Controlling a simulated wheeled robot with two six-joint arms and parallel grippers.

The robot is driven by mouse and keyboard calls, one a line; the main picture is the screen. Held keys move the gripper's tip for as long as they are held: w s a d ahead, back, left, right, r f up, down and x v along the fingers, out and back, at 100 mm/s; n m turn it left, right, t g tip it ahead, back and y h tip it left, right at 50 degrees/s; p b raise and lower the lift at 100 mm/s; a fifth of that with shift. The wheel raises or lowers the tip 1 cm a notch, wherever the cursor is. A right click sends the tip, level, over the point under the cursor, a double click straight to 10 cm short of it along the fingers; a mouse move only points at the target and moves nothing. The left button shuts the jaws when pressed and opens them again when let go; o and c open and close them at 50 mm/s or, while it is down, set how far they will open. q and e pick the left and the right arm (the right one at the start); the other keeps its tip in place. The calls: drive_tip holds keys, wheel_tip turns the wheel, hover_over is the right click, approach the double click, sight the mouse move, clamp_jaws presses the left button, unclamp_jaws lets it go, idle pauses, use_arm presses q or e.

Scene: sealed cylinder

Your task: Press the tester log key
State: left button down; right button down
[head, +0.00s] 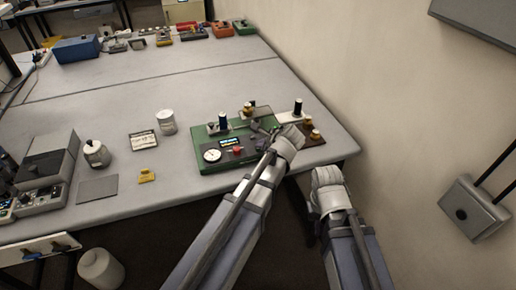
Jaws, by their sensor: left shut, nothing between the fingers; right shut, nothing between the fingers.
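The tester is a green-based unit (205,169) near the table's right end. It carries a round white dial (211,155), a small lit display (227,142) and a red button (237,151). I cannot tell which control is the log key. My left gripper (262,130) is shut and empty, above the right part of the green unit, to the right of the red button. Its wrist and arm hide part of the unit's right side. My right gripper (326,174) is shut and empty, off the table's right edge and apart from the tester.
Dark-topped posts (298,107) and brass-coloured knobs (314,134) stand behind and right of my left gripper. The wall is close on the right. The table's middle is clear.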

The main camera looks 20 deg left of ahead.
use_arm(q)
drive_tip(key=shift+r+p, duration=0.7)
drive_tip(key=shift+r, duration=0.05)
wheel_tip(320, 180, up, 5)
drive_tip(key=p, duration=0.5)
idle(0.6)
drive_tip(key=s+d+f+n+g+h, duration=0.2)
drive_tip(key=s+d+n, duration=0.4)
drive_tip(key=s, duration=0.5)
drive_tip(key=s+d+f+n+g+h, duration=0.3)
drive_tip(key=s+d+n, duration=0.3)
drive_tip(key=s, duration=0.6)
drive_tip(key=shift+s+f+n+g, duration=0.2)
drive_tip(key=shift+f+n+g, duration=0.6)
drive_tip(key=shift+n, duration=0.2)
